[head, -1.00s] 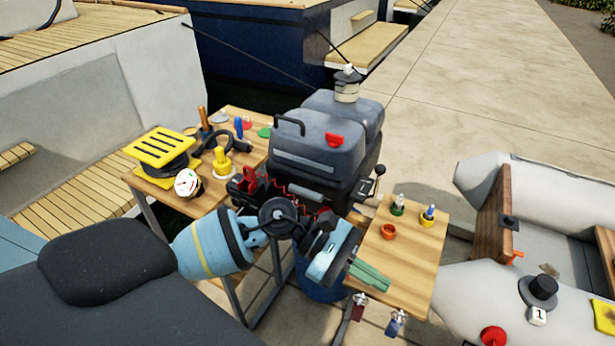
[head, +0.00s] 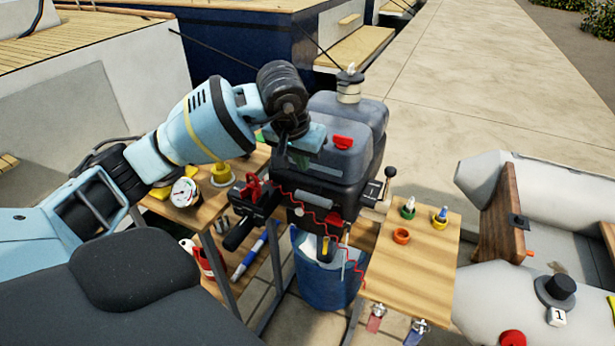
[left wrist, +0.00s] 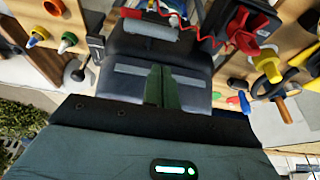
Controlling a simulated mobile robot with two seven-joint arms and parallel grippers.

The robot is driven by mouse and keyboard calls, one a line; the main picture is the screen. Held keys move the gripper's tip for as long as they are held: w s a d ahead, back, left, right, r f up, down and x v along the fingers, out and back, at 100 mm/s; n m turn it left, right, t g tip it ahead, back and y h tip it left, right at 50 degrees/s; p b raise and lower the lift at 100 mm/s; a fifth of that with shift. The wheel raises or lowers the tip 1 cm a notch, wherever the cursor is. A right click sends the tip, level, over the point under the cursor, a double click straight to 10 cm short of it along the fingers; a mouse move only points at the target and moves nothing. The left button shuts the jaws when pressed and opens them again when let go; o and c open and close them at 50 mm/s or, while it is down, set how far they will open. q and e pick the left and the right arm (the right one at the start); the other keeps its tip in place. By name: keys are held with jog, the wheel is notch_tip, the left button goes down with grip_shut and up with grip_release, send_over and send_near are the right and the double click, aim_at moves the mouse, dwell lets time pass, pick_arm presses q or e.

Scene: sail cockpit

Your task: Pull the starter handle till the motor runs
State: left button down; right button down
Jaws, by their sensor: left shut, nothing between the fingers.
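The outboard motor (head: 345,150) has a grey cowl over a black lower part; it also shows in the left wrist view (left wrist: 125,50). A short grey bar (head: 316,199) lies across its front, below the cowl; it also shows in the left wrist view (left wrist: 150,28). I cannot tell whether this is the starter handle. My left gripper (head: 299,163) is up by the cowl's left side, hiding part of it. In the left wrist view its green fingers (left wrist: 161,72) are together and empty, over the cowl. My right gripper is not in view.
A red coiled cord (head: 330,220) hangs at the motor's front near a black tiller arm (head: 250,205). A blue bucket (head: 325,285) stands below. A small wooden table (head: 415,265) with coloured rings is at right. A grey dinghy (head: 480,285) lies beyond it.

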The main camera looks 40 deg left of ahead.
aim_at(308, 183)
pick_arm(q)
jog(key=x, duration=0.9)
jog(key=shift+w+f, duration=0.2)
jog(key=shift+f, duration=0.15)
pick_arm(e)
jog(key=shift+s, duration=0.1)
